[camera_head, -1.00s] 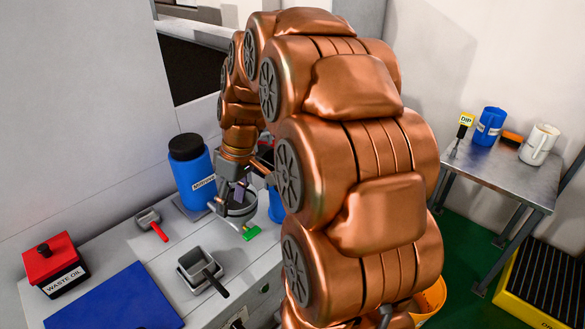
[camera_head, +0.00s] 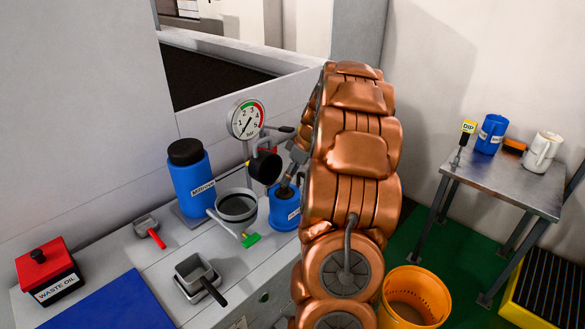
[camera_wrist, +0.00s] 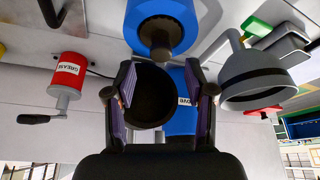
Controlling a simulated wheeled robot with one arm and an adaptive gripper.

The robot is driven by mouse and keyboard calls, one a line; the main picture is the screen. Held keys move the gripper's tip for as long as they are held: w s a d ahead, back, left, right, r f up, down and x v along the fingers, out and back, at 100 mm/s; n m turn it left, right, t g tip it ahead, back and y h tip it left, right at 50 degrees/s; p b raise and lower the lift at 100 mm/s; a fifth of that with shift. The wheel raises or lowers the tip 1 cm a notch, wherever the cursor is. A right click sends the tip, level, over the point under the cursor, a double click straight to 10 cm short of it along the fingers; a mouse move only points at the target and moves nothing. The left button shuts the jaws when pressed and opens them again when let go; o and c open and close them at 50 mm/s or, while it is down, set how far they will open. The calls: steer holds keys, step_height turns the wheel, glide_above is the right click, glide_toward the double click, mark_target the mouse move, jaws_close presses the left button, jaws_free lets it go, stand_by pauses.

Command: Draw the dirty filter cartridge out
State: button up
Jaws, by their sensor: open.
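The blue canister (camera_head: 285,213) with a white label stands right of the grey funnel, with a dark stem (camera_head: 286,189) on its top. The wrist view shows a blue cylinder (camera_wrist: 160,14) with a dark stem (camera_wrist: 161,46) at top centre, just beyond my fingertips. My gripper (camera_wrist: 162,92) is open, purple pads apart, nothing held. A round black part (camera_wrist: 150,97) shows between the fingers, farther back; I cannot tell contact. In the head view my arm hides most of the gripper. A dirty cartridge cannot be told apart inside the canister.
The funnel (camera_head: 237,206), a blue bottle (camera_head: 191,180), the waste oil box (camera_head: 48,272) and a grey cup (camera_head: 195,272) are to the left. An orange bucket (camera_head: 413,297) is at right.

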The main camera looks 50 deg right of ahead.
mark_target(285, 200)
steer(key=shift+p+x, duration=0.7)
steer(key=shift+x, duration=1.95)
steer(key=shift+a, duration=0.1)
jaws_close()
